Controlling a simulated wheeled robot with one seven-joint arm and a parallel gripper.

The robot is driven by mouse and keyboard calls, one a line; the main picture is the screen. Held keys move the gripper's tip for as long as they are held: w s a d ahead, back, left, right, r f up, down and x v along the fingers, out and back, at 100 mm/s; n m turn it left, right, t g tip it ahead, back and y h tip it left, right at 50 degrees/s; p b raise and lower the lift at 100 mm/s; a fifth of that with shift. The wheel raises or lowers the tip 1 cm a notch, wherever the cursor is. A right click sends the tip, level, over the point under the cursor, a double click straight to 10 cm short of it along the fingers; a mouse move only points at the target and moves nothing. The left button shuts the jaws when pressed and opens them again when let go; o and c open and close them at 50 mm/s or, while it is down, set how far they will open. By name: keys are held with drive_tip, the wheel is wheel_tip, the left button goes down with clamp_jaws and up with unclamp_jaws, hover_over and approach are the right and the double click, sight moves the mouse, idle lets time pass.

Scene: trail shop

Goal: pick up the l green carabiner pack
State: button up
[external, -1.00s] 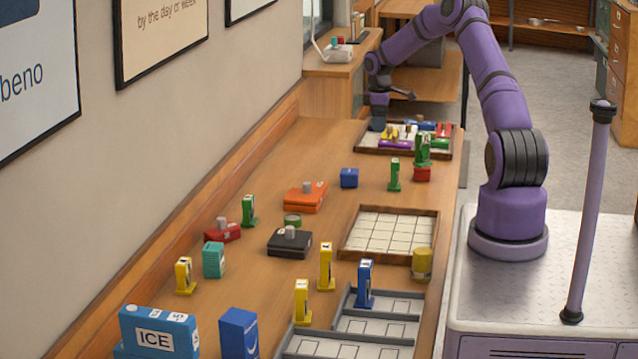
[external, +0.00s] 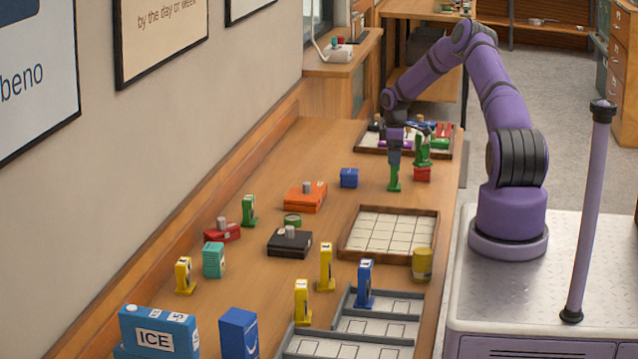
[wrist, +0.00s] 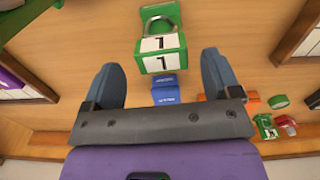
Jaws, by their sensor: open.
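A green carabiner pack (external: 393,181) stands upright on the wooden table, with my gripper (external: 394,160) right above it. In the wrist view the same pack (wrist: 163,64) has a white label with a single stroke mark and a grey carabiner on its face. It sits ahead of my open gripper (wrist: 160,75), in line with the gap between the two fingers. The fingers do not appear closed on it. Another green pack (external: 422,147) stands close to the right on a red block (external: 422,174). A third green pack (external: 249,211) stands to the left.
A blue box (external: 349,178) and an orange case (external: 305,197) stand to the left. A gridded wooden tray (external: 388,232) lies nearer the camera. A far tray (external: 445,154) holds several coloured items. Bare table lies around the pack's left side.

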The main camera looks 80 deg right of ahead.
sight(395, 174)
wheel_tip(395, 174, down, 4)
drive_tip(key=shift+s+a, duration=0.1)
drive_tip(key=shift+s, duration=0.05)
drive_tip(key=c, duration=1.3)
drive_tip(key=shift+c, duration=0.2)
drive_tip(key=shift+r, duration=0.2)
